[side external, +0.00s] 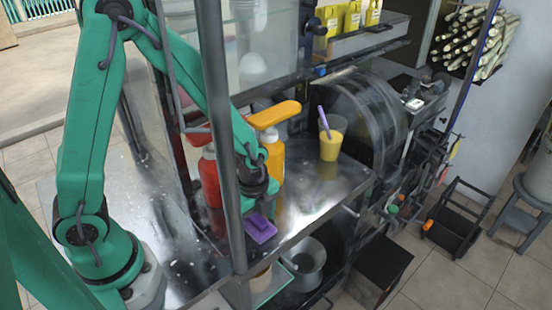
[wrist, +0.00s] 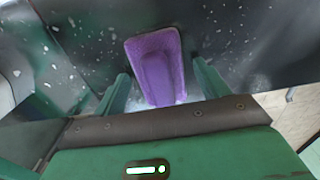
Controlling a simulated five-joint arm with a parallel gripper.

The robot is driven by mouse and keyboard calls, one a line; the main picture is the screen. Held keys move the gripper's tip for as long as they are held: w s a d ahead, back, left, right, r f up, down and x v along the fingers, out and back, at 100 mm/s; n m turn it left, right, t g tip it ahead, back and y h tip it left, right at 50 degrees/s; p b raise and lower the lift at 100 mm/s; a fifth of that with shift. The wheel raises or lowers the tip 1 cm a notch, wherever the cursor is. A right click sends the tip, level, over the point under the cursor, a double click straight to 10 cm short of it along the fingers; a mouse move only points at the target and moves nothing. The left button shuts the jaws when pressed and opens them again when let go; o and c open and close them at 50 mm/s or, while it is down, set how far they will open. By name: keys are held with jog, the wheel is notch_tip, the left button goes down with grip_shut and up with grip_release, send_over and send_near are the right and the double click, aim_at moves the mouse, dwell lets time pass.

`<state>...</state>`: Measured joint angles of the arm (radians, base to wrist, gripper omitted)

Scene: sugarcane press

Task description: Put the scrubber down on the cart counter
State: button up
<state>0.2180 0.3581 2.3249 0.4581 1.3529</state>
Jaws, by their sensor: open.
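The purple scrubber (side external: 260,228) lies on the metal cart counter (side external: 318,200), near its front edge. In the wrist view the scrubber (wrist: 156,66) sits between the two green fingers of my gripper (wrist: 165,85), its raised handle towards the gripper. The fingers are apart, with a gap on both sides of the scrubber. In the side view my gripper (side external: 258,200) is just above and behind the scrubber, and its fingertips are hard to make out.
A yellow cup with a purple straw (side external: 331,146) stands to the right. Bare counter lies between the scrubber and the cup.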

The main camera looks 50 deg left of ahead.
notch_tip(320, 180, up, 12)
dwell(0.7)
dwell(0.5)
notch_tip(320, 180, up, 6)
jog(key=n+t, duration=0.2)
jog(key=n, duration=0.5)
send_over(255, 217)
jog(key=s+a, duration=0.2)
jog(key=a, duration=0.1)
jog(key=s+a+r+n+t, duration=0.3)
jog(key=s+r+n, duration=0.3)
jog(key=n, duration=0.5)
jog(key=shift+s+a+r+t, duration=0.2)
jog(key=shift+s+a+t, duration=0.1)
jog(key=shift+s+a, duration=0.2)
jog(key=shift+o, duration=0.3)
jog(key=shift+w, duration=0.1)
